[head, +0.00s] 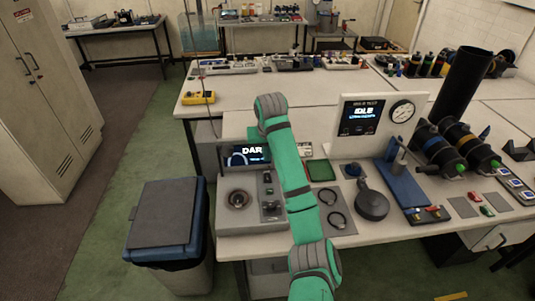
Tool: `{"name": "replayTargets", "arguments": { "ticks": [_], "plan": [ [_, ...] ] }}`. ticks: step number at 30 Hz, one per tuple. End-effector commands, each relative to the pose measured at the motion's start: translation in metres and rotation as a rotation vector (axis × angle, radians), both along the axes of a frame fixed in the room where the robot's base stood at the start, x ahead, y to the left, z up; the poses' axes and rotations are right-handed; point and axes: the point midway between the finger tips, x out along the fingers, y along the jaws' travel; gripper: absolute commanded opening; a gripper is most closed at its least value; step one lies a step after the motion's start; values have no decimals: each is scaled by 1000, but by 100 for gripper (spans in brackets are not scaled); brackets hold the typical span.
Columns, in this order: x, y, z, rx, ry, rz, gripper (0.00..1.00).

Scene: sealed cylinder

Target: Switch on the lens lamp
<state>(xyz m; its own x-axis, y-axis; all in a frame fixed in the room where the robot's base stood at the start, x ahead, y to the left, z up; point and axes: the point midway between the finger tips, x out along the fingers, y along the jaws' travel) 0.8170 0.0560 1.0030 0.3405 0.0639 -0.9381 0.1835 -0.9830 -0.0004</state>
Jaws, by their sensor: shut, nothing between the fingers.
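My arm (285,165) reaches up across the middle of the head view. Its far end bends away behind the elbow, and my gripper is hidden. A grey control unit (225,222) on the bench's near left has a round dark-centred fitting (238,199) and a panel with small switches (268,192). No lit lamp is distinguishable.
A white panel (345,145) with a screen and dial gauge stands behind a round black pan-like object (372,205). Dark cylinders (470,150) lie at right. A lidded bin (165,222) stands left of the bench. Green floor (130,145) is clear beyond it.

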Motion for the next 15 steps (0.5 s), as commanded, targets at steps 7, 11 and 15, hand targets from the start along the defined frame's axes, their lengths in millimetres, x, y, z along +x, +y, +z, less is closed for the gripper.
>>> {"name": "replayTargets", "arguments": {
  "ticks": [7,11,15],
  "plan": [
    [15,2,-46,-1,4,-1,0],
    [22,3,-67,-1,3,-1,0],
    [25,3,-85,-2,2,-3,0]
  ]
}}
